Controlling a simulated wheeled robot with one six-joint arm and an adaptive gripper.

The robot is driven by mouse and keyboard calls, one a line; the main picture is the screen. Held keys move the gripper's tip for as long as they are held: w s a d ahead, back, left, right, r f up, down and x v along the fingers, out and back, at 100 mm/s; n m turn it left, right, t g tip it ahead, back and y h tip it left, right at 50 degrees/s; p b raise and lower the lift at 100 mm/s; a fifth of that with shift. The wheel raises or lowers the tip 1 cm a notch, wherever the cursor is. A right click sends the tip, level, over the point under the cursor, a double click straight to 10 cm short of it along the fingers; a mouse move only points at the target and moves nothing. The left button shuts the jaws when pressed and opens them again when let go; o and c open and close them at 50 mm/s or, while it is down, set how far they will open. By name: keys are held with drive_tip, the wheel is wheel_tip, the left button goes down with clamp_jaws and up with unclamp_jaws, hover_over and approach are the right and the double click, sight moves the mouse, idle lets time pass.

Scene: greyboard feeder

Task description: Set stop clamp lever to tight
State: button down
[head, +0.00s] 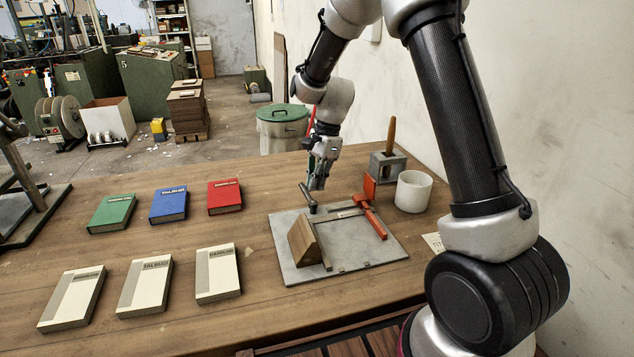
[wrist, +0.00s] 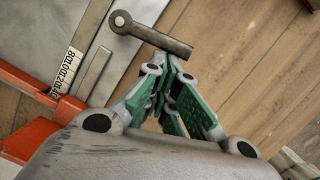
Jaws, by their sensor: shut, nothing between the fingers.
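The stop clamp lever (head: 308,198) is a dark bar on a round pivot at the far left edge of the grey feeder plate (head: 365,252). In the wrist view the lever (wrist: 155,35) extends right and slightly down from its pivot, at the end of a metal strip. My gripper (head: 317,187) points down just right of the lever in the head view. In the wrist view my gripper (wrist: 172,62) is shut and empty, its green-padded fingertips close beside the bar. I cannot tell whether they touch it.
A wooden block (head: 304,243) stands on the plate. A white cup (head: 413,191) and a grey holder (head: 387,164) with a wooden handle stand behind right. Coloured books (head: 168,204) and pale books (head: 144,285) lie left.

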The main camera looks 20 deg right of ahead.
drive_tip(key=shift+a, duration=0.15)
drive_tip(key=a+n, duration=0.2)
drive_tip(key=n, duration=0.1)
drive_tip(key=a+n+g, duration=0.1)
drive_tip(key=n, duration=0.1)
drive_tip(key=shift+w+h, duration=0.25)
drive_tip(key=shift+h, duration=0.05)
drive_tip(key=n, duration=0.1)
drive_tip(key=a+n, duration=0.2)
drive_tip(key=shift+s+n+g+h, duration=0.25)
drive_tip(key=shift+n+g+h, duration=0.05)
drive_tip(key=shift+n, duration=0.1)
drive_tip(key=a+n, duration=0.1)
drive_tip(key=s+n, duration=0.1)
drive_tip(key=n, duration=0.1)
drive_tip(key=shift+a+n+g+h, duration=0.3)
drive_tip(key=shift+a+h, duration=0.1)
drive_tip(key=s+n, duration=0.1)
drive_tip(key=a+n+h, duration=0.1)
drive_tip(key=n, duration=0.1)
drive_tip(key=shift+s+a+n, duration=0.25)
drive_tip(key=shift+s+n, duration=0.05)
drive_tip(key=shift+s, duration=0.05)
drive_tip(key=shift+s+a, duration=0.15)
drive_tip(key=shift+s, duration=0.25)
drive_tip(key=v, duration=1.2)
